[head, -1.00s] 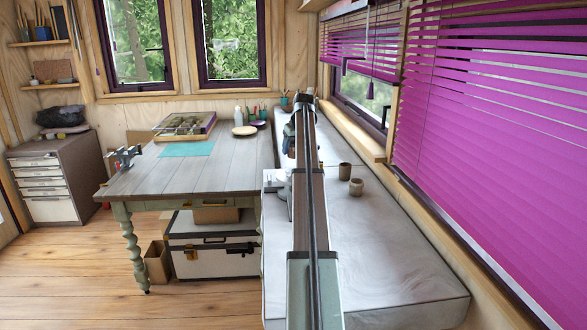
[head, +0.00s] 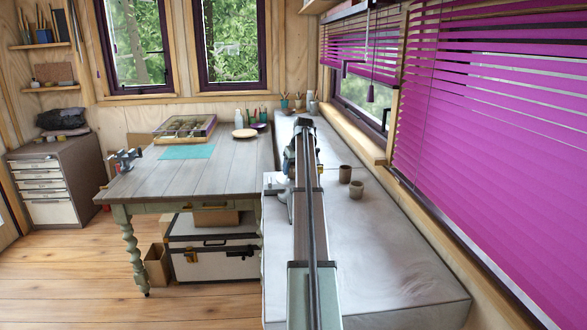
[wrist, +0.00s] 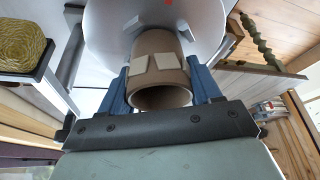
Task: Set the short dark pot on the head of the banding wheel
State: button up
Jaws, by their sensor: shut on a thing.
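In the wrist view, my gripper (wrist: 160,88) has its two blue fingers closed on either side of a brown, open-mouthed pot (wrist: 160,48). Two pale square patches show against the pot's side. The round, pale head of the banding wheel (wrist: 207,25) lies directly beyond the pot; I cannot tell whether they touch. In the head view, my arm hides the held pot and most of my gripper. A pale grey device (head: 275,184), partly behind my arm at the bench's left edge, may be the banding wheel.
Two small brown pots, one darker (head: 345,174) and one lighter (head: 356,189), stand on the pale bench (head: 400,275) right of my arm. The bench's front right is clear. The wooden table (head: 215,170) at left bears a turquoise mat (head: 187,152) and a glass-topped case (head: 187,127).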

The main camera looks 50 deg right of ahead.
jog(key=o, duration=1.2)
jog(key=shift+f, duration=0.1)
jog(key=shift+c, duration=0.2)
jog(key=v, duration=1.2)
